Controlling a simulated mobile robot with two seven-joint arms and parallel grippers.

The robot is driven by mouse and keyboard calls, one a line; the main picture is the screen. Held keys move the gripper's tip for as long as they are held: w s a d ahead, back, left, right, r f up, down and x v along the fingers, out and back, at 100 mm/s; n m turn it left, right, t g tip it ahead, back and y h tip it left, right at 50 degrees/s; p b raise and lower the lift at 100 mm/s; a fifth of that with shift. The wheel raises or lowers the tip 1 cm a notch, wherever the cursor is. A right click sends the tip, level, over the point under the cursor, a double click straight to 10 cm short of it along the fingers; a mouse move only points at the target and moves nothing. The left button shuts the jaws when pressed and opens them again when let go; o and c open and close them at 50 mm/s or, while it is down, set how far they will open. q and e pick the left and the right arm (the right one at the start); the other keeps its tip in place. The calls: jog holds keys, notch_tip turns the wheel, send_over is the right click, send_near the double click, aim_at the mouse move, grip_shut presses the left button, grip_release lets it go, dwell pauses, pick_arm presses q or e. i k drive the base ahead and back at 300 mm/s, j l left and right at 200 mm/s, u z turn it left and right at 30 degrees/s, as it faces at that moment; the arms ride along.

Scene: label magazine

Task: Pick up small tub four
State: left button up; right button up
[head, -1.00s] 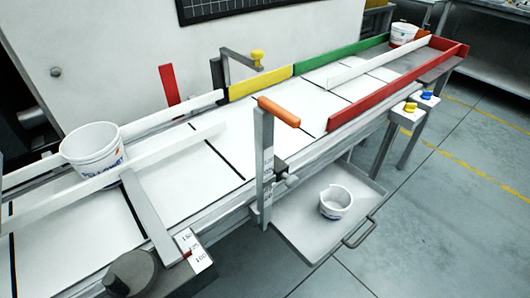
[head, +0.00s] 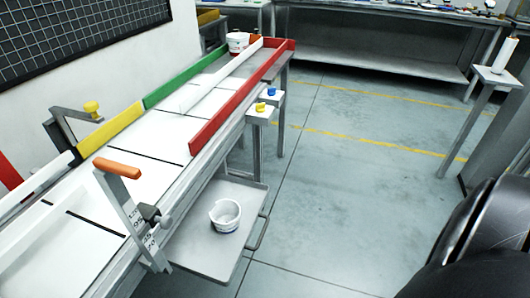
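A small white tub (head: 225,216) with dark printing on its side stands upright on the grey tray below the conveyor. Its rim looks uneven, as if chipped or notched. A second white tub (head: 238,43) with a red mark stands at the far end of the conveyor, partly behind the rails. No number is readable on either tub, so I cannot tell which is tub four. Neither of my grippers is in view.
Blue and yellow knobs sit on small stands beside the conveyor. Open floor (head: 340,200) lies to the right.

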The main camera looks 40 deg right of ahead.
aim_at(225, 216)
jog(key=l+z, duration=0.1)
jog(key=z, duration=0.35)
jog(key=l+z, duration=0.1)
jog(key=z, duration=0.35)
